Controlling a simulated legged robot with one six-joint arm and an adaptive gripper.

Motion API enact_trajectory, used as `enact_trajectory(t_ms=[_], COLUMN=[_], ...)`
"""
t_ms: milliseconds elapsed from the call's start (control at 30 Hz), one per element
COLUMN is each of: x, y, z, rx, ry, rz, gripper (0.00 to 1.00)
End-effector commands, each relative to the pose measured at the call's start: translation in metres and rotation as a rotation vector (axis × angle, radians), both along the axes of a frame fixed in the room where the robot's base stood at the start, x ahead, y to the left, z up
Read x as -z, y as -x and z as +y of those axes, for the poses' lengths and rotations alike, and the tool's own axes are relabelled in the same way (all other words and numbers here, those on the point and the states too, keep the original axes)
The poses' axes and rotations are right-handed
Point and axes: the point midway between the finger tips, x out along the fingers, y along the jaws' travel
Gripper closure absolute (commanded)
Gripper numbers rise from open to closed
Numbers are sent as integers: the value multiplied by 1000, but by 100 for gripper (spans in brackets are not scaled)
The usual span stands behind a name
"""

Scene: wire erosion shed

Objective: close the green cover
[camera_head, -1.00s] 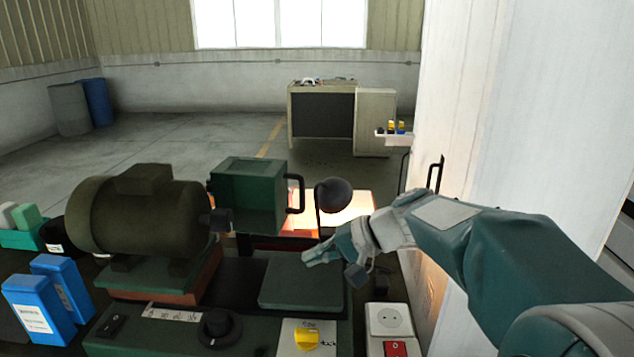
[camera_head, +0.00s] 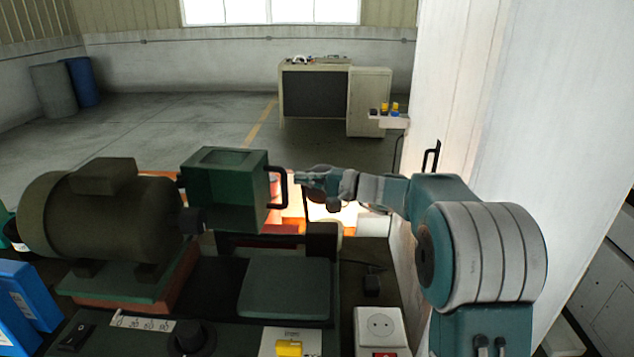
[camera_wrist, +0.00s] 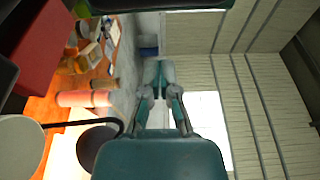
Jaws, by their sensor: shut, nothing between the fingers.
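The green cover (camera_head: 225,190) is a boxy hood with a dark window in its top, standing raised to the right of the motor. Its black handle (camera_head: 285,188) sticks out on the right side. Below it lies a flat green block (camera_head: 287,288) on the machine's dark base. My gripper (camera_head: 301,178) is shut and empty, just right of the handle at about its upper half; whether it touches the handle I cannot tell. In the wrist view my gripper (camera_wrist: 160,68) shows its fingers together. A dark green edge at the top of that view cannot be made out surely.
A large motor (camera_head: 105,218) stands left of the cover. A dark lamp head (camera_head: 328,203) is behind and below my gripper. A socket box (camera_head: 381,326) and a yellow switch (camera_head: 289,348) are in front. A white wall (camera_head: 475,100) bounds the right.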

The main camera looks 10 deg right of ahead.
Motion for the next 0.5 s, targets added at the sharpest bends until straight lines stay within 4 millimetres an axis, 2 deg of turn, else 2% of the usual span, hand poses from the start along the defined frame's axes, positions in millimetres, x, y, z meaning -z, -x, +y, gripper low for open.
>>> enact_trajectory(t_ms=[200,300,500], x=[0,-1,0], y=[-14,2,21], z=[34,33,36], rx=[-1,1,2], ry=[2,4,4], rz=[0,-1,-1], gripper=[100,100,100])
